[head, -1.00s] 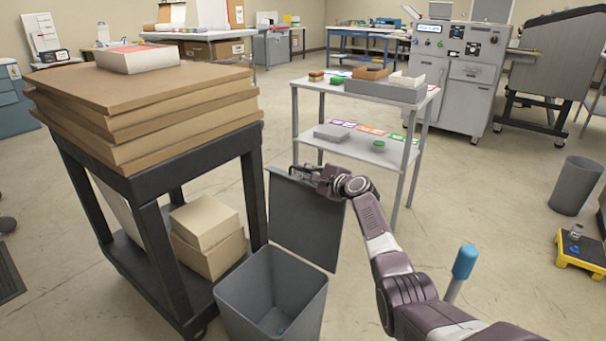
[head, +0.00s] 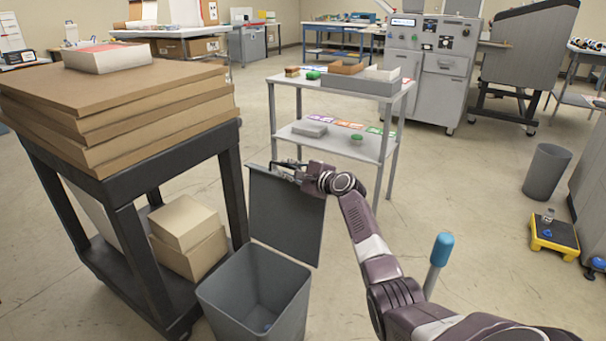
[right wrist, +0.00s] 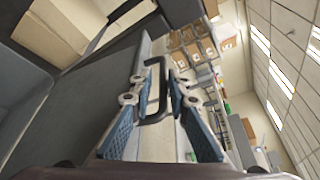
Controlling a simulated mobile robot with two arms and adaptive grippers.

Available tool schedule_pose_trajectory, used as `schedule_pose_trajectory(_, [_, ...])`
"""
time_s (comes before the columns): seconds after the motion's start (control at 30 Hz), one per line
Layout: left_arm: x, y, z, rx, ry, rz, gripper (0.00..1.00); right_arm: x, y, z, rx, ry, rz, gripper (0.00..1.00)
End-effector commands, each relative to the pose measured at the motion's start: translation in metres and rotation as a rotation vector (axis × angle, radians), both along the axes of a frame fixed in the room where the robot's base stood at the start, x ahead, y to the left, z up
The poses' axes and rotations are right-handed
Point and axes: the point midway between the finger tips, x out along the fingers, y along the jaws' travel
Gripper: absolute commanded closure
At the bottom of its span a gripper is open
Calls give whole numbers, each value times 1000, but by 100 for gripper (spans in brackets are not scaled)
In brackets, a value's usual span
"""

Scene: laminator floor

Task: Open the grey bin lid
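The grey bin (head: 262,300) stands on the floor at the bottom centre-left of the head view, its mouth uncovered and a small blue item at its bottom. Its dark grey lid (head: 285,218) stands about upright at the bin's far side. My right gripper (head: 288,170) is at the lid's top edge. In the right wrist view, the black handle (right wrist: 163,75) lies between the spread fingers of my right gripper (right wrist: 157,85), which look apart and not closed on it. The lid's flat face (right wrist: 75,115) fills the left of that view. My left gripper is not in view.
A black cart (head: 188,155) with brown board stacks and boxes stands close to the bin's left. A grey two-shelf table (head: 383,160) is behind the lid. A blue-topped post (head: 441,250) stands right of my arm.

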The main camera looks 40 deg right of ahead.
Motion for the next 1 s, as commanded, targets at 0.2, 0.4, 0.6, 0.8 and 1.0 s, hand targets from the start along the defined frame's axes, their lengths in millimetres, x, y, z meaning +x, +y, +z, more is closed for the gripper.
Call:
schedule_pose_trajectory(0.2, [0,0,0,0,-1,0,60,-34,-1,6,-4,0,-1,84])
schedule_pose_trajectory(0.4, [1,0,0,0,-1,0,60,-65,-2,14,-4,-1,-1,84])
schedule_pose_trajectory(0.6, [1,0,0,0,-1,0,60,-85,-3,19,-2,-2,-1,84])
schedule_pose_trajectory(0.8, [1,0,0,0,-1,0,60,-91,-3,20,-1,-2,-1,84])
schedule_pose_trajectory(1.0, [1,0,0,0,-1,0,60,-91,-3,20,-1,-2,-1,84])
